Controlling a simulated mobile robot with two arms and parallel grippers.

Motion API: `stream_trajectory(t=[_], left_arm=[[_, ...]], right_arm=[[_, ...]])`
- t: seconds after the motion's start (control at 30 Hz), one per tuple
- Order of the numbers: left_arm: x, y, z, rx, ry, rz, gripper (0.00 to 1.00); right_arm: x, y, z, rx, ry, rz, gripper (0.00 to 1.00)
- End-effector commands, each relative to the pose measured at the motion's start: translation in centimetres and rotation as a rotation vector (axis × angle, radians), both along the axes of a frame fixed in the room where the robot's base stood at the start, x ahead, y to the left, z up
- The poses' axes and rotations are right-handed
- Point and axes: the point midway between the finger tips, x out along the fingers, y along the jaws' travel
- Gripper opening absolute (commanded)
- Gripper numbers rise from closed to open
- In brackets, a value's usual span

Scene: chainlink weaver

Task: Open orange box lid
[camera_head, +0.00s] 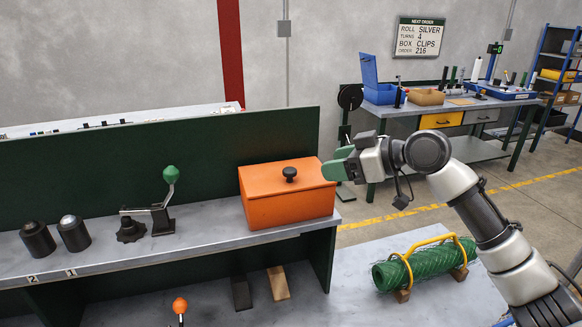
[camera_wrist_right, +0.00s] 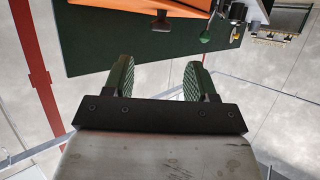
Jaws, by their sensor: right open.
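The orange box (camera_head: 288,210) sits at the right end of the grey bench shelf, in front of the dark green back panel. Its lid (camera_head: 270,178) is shut, with a round black knob (camera_head: 289,173) on top. My right gripper (camera_head: 338,166) is in the air just right of the box, at about lid height, apart from the knob. In the right wrist view its green fingers (camera_wrist_right: 159,68) are spread with nothing between them. The orange box (camera_wrist_right: 120,12) shows there at the top edge, beyond the fingertips. My left gripper is not in view.
A green-knobbed lever (camera_head: 165,200) and two dark cylinders (camera_head: 55,236) stand left of the box. A green mesh roll (camera_head: 425,266) with yellow hoops lies low on the right. The dark green panel (camera_head: 110,165) rises behind the box. A workbench (camera_head: 470,105) stands farther back.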

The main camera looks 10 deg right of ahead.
Motion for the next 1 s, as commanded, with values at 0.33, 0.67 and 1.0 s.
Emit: stream_trajectory(t=[0.33, 0.67, 1.0], left_arm=[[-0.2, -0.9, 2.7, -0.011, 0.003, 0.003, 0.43], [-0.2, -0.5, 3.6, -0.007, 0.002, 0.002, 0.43], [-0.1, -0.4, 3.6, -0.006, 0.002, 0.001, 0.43]], right_arm=[[3.2, 5.1, -2.2, 0.001, 0.005, 0.002, 0.57], [4.9, 7.6, -3.8, 0.0, 0.003, 0.0, 0.57], [5.0, 7.6, -3.9, -0.001, 0.002, 0.0, 0.48]])
